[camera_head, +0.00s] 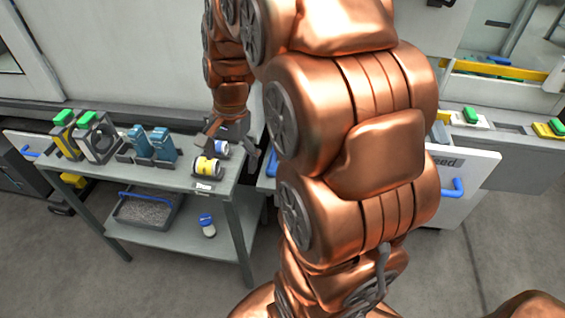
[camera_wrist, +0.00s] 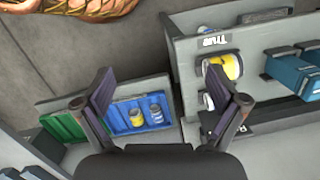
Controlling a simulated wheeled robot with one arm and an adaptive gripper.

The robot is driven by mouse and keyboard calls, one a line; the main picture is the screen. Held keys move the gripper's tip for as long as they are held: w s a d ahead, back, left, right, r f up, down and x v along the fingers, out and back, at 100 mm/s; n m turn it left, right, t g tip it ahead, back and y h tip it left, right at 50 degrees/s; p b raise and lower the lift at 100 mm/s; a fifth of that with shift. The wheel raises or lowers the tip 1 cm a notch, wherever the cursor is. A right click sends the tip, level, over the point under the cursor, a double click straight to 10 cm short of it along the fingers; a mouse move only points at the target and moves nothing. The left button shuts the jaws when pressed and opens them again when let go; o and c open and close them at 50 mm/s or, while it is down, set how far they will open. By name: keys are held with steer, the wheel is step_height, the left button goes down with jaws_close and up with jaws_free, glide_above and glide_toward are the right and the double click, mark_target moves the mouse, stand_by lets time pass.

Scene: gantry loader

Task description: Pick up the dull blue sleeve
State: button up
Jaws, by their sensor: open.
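In the wrist view, a short dull blue cylinder (camera_wrist: 156,114), which looks like the sleeve, stands in a blue bin (camera_wrist: 118,128). A yellow-topped cylinder (camera_wrist: 137,117) stands just left of it. My gripper (camera_wrist: 168,95) is open and empty, its fingers spread wide with the bin showing between and beyond them. In the head view my gripper (camera_head: 230,142) is at the right end of a grey workbench (camera_head: 190,180). A yellow-banded cylinder (camera_head: 206,168) and a blue-and-white one (camera_head: 221,147) lie there.
Teal blocks (camera_head: 162,143) and fixtures with green tops (camera_head: 98,138) stand on the workbench. Its lower shelf holds a tray (camera_head: 145,212) and a blue-capped bottle (camera_head: 208,226). A drawer with blue handle (camera_head: 453,188) stands out at right. A green bin (camera_wrist: 60,126) adjoins the blue one.

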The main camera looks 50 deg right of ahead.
steer(key=w+d+f+m+t+b, duration=0.1)
steer(key=w+d+f+m+b, duration=0.2)
steer(key=d, duration=0.6)
steer(key=w+d+f+m+b, duration=0.3)
steer(key=d+f+m, duration=0.4)
steer(key=d+f, duration=0.2)
steer(key=w+d+f+m+t+b, duration=0.1)
steer(key=w+d+f+m+b, duration=0.2)
steer(key=d, duration=0.7)
steer(key=shift+w+d+f+m+t, duration=0.1)
steer(key=shift+f+m+t, duration=0.05)
steer(key=shift+f+m, duration=0.6)
steer(key=shift+w+d+f+m+t, duration=0.15)
steer(key=shift+f+m, duration=0.4)
steer(key=shift+f, duration=0.3)
steer(key=shift+d+f, duration=0.1)
steer(key=shift+f, duration=0.2)
steer(key=shift+x, duration=3.65)
steer(key=shift+s+d, duration=0.1)
steer(key=shift+c, duration=0.2)
steer(key=c, duration=1.4)
steer(key=shift+r, duration=0.15)
